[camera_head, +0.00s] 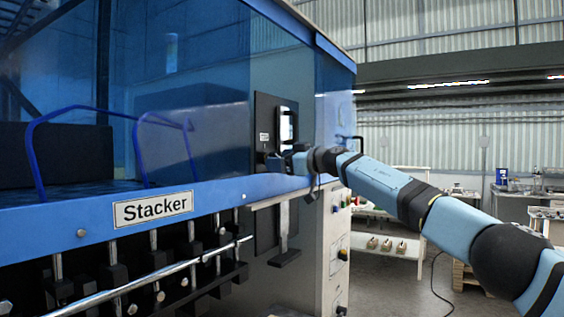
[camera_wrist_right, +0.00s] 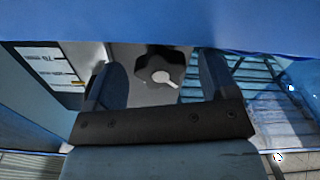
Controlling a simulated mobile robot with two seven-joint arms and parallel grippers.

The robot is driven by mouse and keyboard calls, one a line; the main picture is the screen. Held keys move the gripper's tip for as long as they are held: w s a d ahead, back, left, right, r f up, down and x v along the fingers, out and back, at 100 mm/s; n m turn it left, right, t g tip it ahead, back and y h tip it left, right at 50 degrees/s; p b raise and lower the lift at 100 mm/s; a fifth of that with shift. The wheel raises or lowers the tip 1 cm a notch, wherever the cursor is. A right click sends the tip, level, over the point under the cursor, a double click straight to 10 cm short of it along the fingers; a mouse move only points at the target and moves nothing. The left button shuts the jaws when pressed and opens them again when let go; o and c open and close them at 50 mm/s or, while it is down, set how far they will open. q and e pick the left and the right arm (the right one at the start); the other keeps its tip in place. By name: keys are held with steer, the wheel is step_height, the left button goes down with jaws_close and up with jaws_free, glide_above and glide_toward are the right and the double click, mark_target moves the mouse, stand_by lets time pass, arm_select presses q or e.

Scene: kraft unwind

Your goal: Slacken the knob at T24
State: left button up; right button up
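In the right wrist view a black lobed knob (camera_wrist_right: 152,64) with a light pale pointer shows ahead, between the two finger pads of my right gripper (camera_wrist_right: 160,72). The fingers are spread, with a gap on both sides of the knob; I cannot tell how far the knob lies beyond the tips. In the head view my right gripper (camera_head: 284,162) is at the blue machine's front, just below a black panel (camera_head: 266,110) with a handle. The knob is not clearly visible there. No T24 mark is legible. My left gripper is out of view.
A blue ledge with a Stacker sign (camera_head: 153,208) runs along the machine (camera_head: 190,90). Below it are black clamps and a metal rod (camera_head: 160,276). A control box with buttons (camera_head: 337,245) stands below my right arm. Open floor and workbenches lie to the right.

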steer(key=b+v, duration=0.5)
steer(key=v, duration=0.9)
steer(key=shift+a, duration=0.1)
